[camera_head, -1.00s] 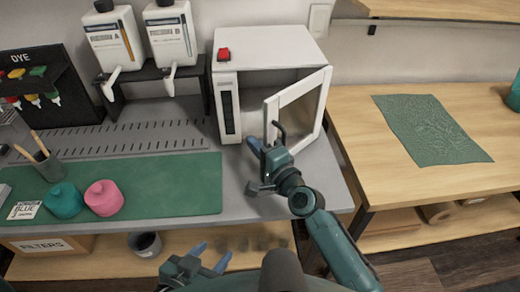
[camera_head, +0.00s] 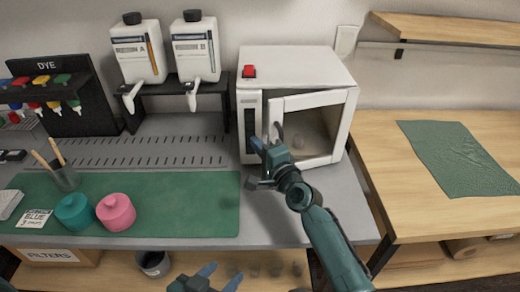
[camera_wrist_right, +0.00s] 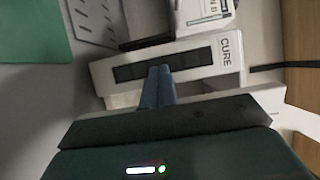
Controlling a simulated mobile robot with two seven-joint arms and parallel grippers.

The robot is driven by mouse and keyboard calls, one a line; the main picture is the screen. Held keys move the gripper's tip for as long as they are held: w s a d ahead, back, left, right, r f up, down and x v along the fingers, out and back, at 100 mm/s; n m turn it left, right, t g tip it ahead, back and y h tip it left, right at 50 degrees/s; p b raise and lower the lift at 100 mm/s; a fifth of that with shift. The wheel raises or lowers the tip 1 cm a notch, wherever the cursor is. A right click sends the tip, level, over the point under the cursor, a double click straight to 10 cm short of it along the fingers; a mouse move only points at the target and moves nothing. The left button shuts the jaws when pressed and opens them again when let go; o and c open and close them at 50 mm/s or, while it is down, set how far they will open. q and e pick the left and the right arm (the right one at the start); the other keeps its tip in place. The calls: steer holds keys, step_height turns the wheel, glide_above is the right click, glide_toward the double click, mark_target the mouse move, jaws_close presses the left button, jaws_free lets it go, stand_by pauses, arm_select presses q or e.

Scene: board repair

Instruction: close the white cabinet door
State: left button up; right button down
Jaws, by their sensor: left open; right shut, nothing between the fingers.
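The white cabinet (camera_head: 297,66) stands at the back right of the grey bench. Its white-framed door (camera_head: 318,97) is partly open, with its free left edge out towards me and its right side at the cabinet's right edge. A dark handle (camera_head: 279,131) is on the free edge. My right gripper (camera_head: 257,144) is shut and empty beside the handle; whether it touches the door I cannot tell. In the right wrist view its fingers (camera_wrist_right: 158,86) point at the cabinet's front panel, marked CURE (camera_wrist_right: 190,60). My left gripper (camera_head: 221,270) is open and empty, low in front of the bench.
Two white bottles (camera_head: 137,52) stand on a dark rack left of the cabinet. A wooden table (camera_head: 385,170) with a green sheet (camera_head: 460,158) is at the right.

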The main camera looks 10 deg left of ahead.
steer(key=shift+w+d+r, duration=0.1)
steer(key=shift+w+d, duration=0.15)
stand_by(0.3)
